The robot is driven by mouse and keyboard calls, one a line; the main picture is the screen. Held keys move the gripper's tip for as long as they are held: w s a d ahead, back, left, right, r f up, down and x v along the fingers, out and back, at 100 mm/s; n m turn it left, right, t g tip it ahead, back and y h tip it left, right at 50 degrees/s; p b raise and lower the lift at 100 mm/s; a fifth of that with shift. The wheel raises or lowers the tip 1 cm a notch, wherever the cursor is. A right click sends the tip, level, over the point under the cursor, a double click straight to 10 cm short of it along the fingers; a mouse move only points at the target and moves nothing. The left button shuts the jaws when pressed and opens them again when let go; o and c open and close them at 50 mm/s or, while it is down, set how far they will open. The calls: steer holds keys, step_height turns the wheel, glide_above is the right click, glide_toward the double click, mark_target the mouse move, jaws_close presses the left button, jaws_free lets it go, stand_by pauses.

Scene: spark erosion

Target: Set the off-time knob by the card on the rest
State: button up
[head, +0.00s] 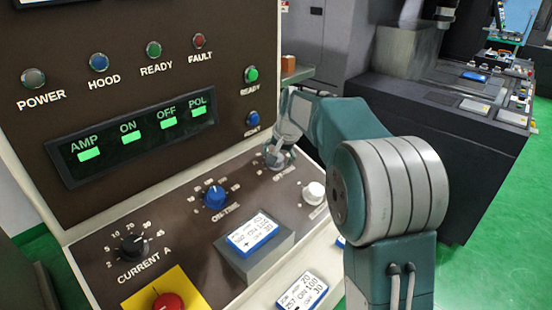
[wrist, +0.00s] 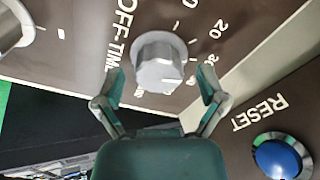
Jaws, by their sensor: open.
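The off-time knob (wrist: 158,62) is a pale grey round knob beside the label OFF-TIME in the wrist view. Scale marks 20 and 30 show to its right; its pointer setting is hard to read. My gripper (wrist: 160,84) is open, with one finger on each side of the knob and small visible gaps. In the head view my gripper (head: 277,155) covers most of the knob. The card (head: 252,233) is white with a blue border and lies on the grey sloped rest (head: 233,262). Its small print is only partly legible; a 30 seems to end the lower line.
A blue on-time knob (head: 214,196), black current knob (head: 132,244) and white knob (head: 314,193) share the panel. A second card (head: 302,292) lies nearer. A red button (head: 168,302) sits on yellow. The blue reset button (wrist: 276,157) is beside my gripper.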

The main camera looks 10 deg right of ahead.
steer(key=v, duration=1.1)
steer(key=shift+s+r, duration=0.1)
